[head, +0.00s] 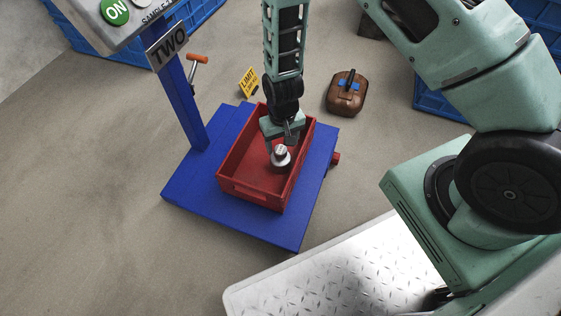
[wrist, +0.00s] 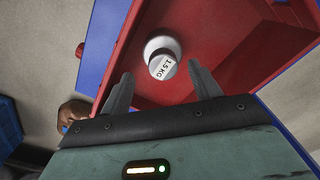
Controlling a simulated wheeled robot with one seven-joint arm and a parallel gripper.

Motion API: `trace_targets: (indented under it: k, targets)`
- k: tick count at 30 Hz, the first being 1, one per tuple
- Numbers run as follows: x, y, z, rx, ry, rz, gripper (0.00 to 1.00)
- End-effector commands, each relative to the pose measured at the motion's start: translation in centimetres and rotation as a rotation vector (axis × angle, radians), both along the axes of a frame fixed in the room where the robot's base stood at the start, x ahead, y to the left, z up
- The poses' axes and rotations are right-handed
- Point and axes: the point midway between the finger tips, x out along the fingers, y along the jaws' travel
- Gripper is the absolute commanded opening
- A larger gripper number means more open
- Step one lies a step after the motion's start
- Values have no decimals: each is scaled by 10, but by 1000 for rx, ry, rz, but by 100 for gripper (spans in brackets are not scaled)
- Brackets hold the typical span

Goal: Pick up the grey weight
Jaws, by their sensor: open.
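The grey weight (head: 281,157) stands upright inside the red crate, near its right side. My gripper (head: 283,143) reaches down into the crate just above and behind the weight. In the wrist view my gripper's two fingers (wrist: 160,85) are spread apart, with the weight beyond their tips and roughly between them. Nothing is held. The lower part of the weight is partly hidden in the wrist view.
The red crate (head: 251,191) sits on a blue platform scale (head: 190,195) with a blue post (head: 184,105). A brown weight (head: 346,96) and a yellow sign (head: 249,82) stand on the floor behind. Blue crates (head: 435,104) lie at the edges. The crate walls surround the weight closely on the right.

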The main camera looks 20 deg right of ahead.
Motion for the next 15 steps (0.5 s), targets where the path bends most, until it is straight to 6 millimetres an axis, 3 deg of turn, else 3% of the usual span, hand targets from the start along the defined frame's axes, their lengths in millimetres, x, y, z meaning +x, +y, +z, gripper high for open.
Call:
trace_targets:
  k: [12,15]
  targets:
    - [3,4,-49,0,0,1,62]
    - [3,4,-52,0,0,2,62]
